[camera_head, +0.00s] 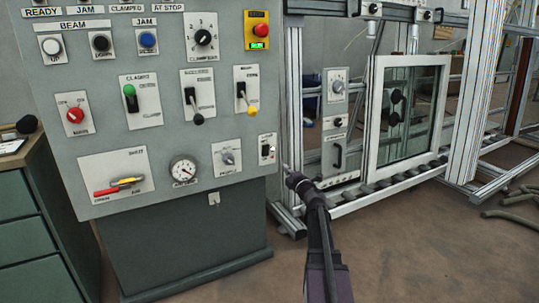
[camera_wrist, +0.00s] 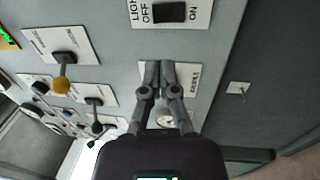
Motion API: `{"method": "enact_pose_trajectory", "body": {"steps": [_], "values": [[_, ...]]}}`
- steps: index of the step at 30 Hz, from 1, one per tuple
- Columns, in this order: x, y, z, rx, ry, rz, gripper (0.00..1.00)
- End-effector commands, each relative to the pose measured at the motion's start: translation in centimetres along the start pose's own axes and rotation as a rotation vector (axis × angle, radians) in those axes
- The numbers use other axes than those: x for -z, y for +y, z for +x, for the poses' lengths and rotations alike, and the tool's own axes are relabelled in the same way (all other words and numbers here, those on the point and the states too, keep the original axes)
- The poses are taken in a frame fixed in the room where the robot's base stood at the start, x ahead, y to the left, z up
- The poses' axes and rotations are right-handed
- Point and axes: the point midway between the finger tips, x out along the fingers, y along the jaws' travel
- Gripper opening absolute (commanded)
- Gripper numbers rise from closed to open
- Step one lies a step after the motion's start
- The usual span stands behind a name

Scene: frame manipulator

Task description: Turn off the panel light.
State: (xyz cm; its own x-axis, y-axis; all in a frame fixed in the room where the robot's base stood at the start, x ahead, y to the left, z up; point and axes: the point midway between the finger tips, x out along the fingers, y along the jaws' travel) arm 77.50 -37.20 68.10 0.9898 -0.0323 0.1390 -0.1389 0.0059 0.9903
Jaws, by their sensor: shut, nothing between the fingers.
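The light switch is a small black rocker on a white plate at the panel's lower right edge (camera_head: 267,150). In the wrist view the black rocker (camera_wrist: 170,12) is at the top, with LIGHT, OFF to its left and ON to its right. I cannot tell which side is pressed. My gripper (camera_head: 290,178) is to the right of and below the switch in the head view. In the wrist view my gripper (camera_wrist: 160,66) is shut and empty, its fingertips below the switch plate in the picture, apart from the rocker.
The grey control panel (camera_head: 130,60) carries several knobs and levers, including a grey rotary knob (camera_head: 228,157) left of the switch and a yellow-tipped lever (camera_head: 245,98) above. A metal hook (camera_head: 213,198) sits lower. An aluminium frame with a window (camera_head: 410,110) stands right. Floor in front is clear.

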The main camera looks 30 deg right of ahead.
Motion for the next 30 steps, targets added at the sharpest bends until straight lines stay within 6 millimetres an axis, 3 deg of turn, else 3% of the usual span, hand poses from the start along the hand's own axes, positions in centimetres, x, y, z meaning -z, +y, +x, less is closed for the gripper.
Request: {"method": "enact_pose_trajectory", "body": {"steps": [14, 20, 30], "values": [[0.0, 0.1, 0.8, 0.000, -0.001, 0.001, 0.00], [-0.1, 0.1, 2.7, 0.000, -0.001, 0.001, 0.00], [-0.1, 0.1, 7.8, 0.000, -0.001, 0.002, 0.00]]}}
